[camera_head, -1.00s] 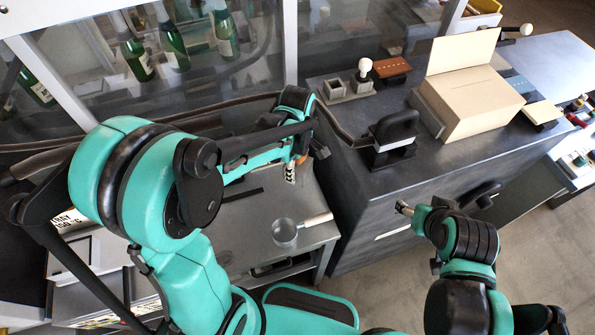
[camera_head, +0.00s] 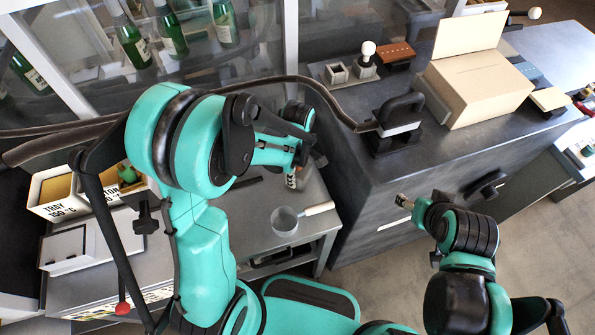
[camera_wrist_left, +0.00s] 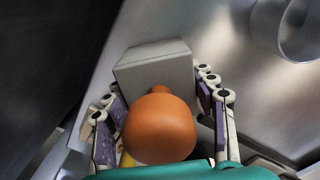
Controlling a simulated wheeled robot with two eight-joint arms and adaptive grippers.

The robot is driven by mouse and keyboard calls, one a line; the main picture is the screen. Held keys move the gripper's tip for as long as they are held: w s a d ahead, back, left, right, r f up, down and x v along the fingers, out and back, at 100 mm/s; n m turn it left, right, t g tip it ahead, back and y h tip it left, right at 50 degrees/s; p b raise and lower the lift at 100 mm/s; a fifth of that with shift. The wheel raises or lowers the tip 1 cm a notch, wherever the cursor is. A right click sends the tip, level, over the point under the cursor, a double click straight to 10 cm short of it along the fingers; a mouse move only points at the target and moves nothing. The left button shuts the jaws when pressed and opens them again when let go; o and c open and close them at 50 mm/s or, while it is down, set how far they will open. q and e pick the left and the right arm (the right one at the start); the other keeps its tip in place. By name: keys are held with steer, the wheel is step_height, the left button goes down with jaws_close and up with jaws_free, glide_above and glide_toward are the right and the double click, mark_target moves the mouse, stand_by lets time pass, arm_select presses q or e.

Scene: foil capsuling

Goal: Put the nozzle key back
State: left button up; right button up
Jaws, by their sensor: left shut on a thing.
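The thing in my left gripper has a round orange knob (camera_wrist_left: 160,128), which I take to be the nozzle key's handle. In the left wrist view my left gripper (camera_wrist_left: 163,103) has its fingers on both sides of the knob. A grey block (camera_wrist_left: 152,66) lies just beyond the knob; I cannot tell whether it is part of the key or a holder. In the head view my left gripper (camera_head: 294,172) is over the grey bench, and the arm hides the key. My right gripper (camera_head: 403,201) is beside the dark cabinet front, too small to read.
A metal cup with a pale handle (camera_head: 285,221) lies on the grey bench (camera_head: 240,215). A cardboard box (camera_head: 478,87), a black-handled device (camera_head: 394,132) and a white-knobbed holder (camera_head: 364,66) stand on the dark counter. Labelled trays (camera_head: 60,208) are at left. Bottles (camera_head: 135,45) stand behind glass.

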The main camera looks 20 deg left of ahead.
arm_select(q)
steer(key=shift+f, duration=0.2)
steer(key=o, duration=1.2)
steer(key=shift+o, duration=0.2)
steer(key=shift+r, duration=0.1)
